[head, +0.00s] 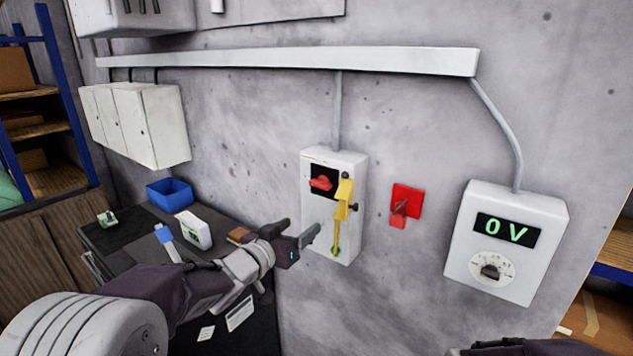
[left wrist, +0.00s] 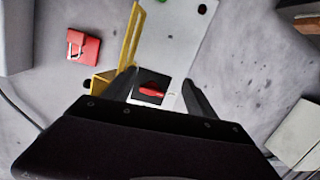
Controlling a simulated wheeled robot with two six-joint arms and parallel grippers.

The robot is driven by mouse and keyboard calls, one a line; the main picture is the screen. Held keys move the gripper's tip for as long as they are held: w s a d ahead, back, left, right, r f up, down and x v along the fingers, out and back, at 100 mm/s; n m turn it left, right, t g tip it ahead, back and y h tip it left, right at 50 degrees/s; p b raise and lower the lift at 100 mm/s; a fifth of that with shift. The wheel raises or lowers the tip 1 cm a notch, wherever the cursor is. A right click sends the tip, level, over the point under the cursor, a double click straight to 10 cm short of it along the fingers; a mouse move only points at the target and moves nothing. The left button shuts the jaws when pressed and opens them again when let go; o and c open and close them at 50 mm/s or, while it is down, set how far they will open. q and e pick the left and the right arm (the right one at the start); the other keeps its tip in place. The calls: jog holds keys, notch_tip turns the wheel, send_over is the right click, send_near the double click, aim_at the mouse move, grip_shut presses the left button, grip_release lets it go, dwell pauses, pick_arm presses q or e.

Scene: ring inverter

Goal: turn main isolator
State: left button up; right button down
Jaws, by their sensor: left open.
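The main isolator is a pale wall box (head: 349,225) with a red rotary handle (head: 321,183) on a black plate. A yellow piece (head: 343,195) with a long strip hangs at the box's right side, ending near a green spot. My left gripper (head: 296,232) is open and empty, left of and below the handle in the head view. In the left wrist view the red handle (left wrist: 153,90) shows between the two open fingers (left wrist: 160,86), apparently beyond them; I see no contact. The yellow bar (left wrist: 131,38) lies beside one finger.
A red wall piece (head: 405,203), possibly with a padlock, is right of the isolator. A meter box (head: 506,240) reads 0 V. A dark bench (head: 122,240) with a blue bin (head: 170,194) stands left.

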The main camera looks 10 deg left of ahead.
aim_at(318, 185)
pick_arm(q)
notch_tip(318, 185, up, 6)
jog(key=w+a+m+h+p, duration=0.1)
jog(key=w+m+h+p, duration=0.1)
jog(key=m+h, duration=0.1)
jog(key=p+x, duration=0.1)
jog(key=x, duration=0.3)
jog(key=p+x, duration=0.1)
jog(key=x, duration=0.4)
jog(key=shift+w+a+r, duration=0.15)
jog(key=shift+w+r, duration=0.1)
jog(key=shift+w, duration=0.05)
jog(key=c, duration=1.1)
